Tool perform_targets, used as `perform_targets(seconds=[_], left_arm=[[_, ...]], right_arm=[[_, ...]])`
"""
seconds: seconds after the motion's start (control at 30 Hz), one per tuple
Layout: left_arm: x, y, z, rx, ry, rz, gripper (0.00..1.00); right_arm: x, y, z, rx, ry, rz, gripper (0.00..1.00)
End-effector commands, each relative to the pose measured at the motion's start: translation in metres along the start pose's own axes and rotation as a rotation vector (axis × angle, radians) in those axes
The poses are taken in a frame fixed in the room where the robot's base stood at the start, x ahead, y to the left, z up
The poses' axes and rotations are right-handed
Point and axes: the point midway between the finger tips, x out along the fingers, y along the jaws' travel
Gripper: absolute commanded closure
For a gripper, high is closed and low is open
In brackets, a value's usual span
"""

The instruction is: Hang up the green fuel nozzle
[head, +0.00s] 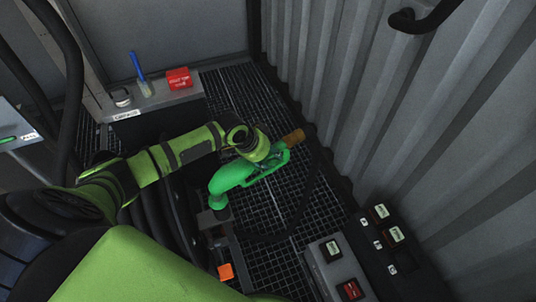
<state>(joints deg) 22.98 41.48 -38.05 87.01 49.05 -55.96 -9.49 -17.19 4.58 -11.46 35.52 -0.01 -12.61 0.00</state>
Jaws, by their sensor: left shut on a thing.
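The green fuel nozzle (230,177) is in the middle of the head view, above the dark grated floor. My left gripper (262,158) is shut on it near its handle loop, and the gripper partly covers it. An orange-brown end piece (293,136) of the nozzle points to the upper right. Its other end bends down at the lower left to a green collar (218,200), just over a grey bracket (213,217). I cannot tell whether the collar touches or sits in the bracket. My right gripper is not in view.
A dark hose (303,205) loops over the grating right of the nozzle. Button boxes (338,265) stand lower right. A corrugated wall (400,110) closes the right side.

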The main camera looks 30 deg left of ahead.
Motion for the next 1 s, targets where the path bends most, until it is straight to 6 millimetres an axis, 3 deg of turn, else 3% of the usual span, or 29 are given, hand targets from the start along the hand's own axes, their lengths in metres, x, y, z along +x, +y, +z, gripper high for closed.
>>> perform_targets(seconds=[0.3,0.33,0.4,0.77,1.0], left_arm=[[0.003,0.0,0.0,0.001,0.004,-0.001,1.0],[0.003,0.0,0.0,0.001,0.004,-0.001,0.52],[0.003,0.0,0.0,0.0,0.004,-0.001,0.28],[0.003,0.001,0.003,0.0,-0.001,0.001,0.28],[-0.027,-0.001,0.002,0.003,0.002,-0.002,0.28]], right_arm=[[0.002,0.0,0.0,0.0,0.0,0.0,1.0],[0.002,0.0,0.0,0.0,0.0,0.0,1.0],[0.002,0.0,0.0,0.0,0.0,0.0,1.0],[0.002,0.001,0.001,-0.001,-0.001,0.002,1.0],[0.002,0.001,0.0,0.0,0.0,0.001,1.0]])
